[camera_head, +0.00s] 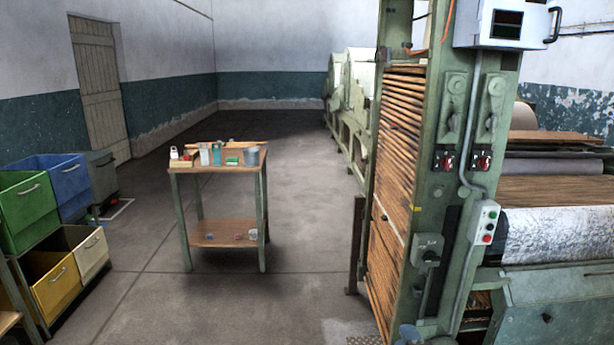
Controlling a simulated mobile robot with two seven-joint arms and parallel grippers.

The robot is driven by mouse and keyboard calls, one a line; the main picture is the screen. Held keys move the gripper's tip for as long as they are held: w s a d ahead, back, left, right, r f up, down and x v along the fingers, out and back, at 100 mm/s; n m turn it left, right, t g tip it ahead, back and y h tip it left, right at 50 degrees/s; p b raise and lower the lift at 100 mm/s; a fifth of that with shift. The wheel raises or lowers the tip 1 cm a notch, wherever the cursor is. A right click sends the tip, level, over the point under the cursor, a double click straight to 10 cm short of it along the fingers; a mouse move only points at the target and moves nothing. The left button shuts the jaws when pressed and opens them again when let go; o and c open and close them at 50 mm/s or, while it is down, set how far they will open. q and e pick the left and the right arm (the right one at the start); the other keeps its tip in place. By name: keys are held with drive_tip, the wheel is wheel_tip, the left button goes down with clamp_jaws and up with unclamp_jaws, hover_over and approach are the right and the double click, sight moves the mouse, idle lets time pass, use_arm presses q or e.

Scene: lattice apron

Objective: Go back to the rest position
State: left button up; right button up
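Neither of my grippers can be made out in the head view, and no arm of mine shows clearly. The rest position is not marked by anything visible. A small two-level wooden table (216,169) with green legs stands ahead, left of the middle. On its top are a white bottle (174,153), a grey metal cup (251,156), a green box (232,161) and several other small items. A few small things (245,235) lie on its lower shelf.
A tall green machine (450,150) with wooden slats (395,170) fills the right side. Green (28,212), blue (70,181), yellow (55,283) and cream (91,254) bins stand at the left. Concrete floor (300,250) is clear between the table and machine.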

use_arm(q)
wheel_tip(320, 180, down, 5)
drive_tip(key=w+d+b, duration=0.1)
drive_tip(key=b, duration=0.8)
use_arm(e)
drive_tip(key=s+a+f+m+g+y, duration=0.1)
drive_tip(key=s+a+f+m+g, duration=0.15)
drive_tip(key=s+f+m, duration=0.75)
drive_tip(key=s+a+f+m+g+y, duration=0.15)
drive_tip(key=s+f+m+g, duration=0.25)
drive_tip(key=s+f, duration=1.05)
use_arm(q)
wheel_tip(320, 180, up, 16)
drive_tip(key=a+p, duration=0.1)
drive_tip(key=p, duration=2.1)
drive_tip(key=shift+s+a, duration=0.15)
drive_tip(key=shift+s, duration=0.3)
use_arm(e)
drive_tip(key=s+d+r, duration=0.1)
drive_tip(key=s+r, duration=0.1)
drive_tip(key=r, duration=0.7)
drive_tip(key=s+d+r, duration=0.1)
drive_tip(key=s+r, duration=0.2)
drive_tip(key=r, duration=0.7)
drive_tip(key=shift+s+r, duration=0.2)
drive_tip(key=shift+r, duration=0.1)
use_arm(q)
drive_tip(key=shift+r, duration=0.15)
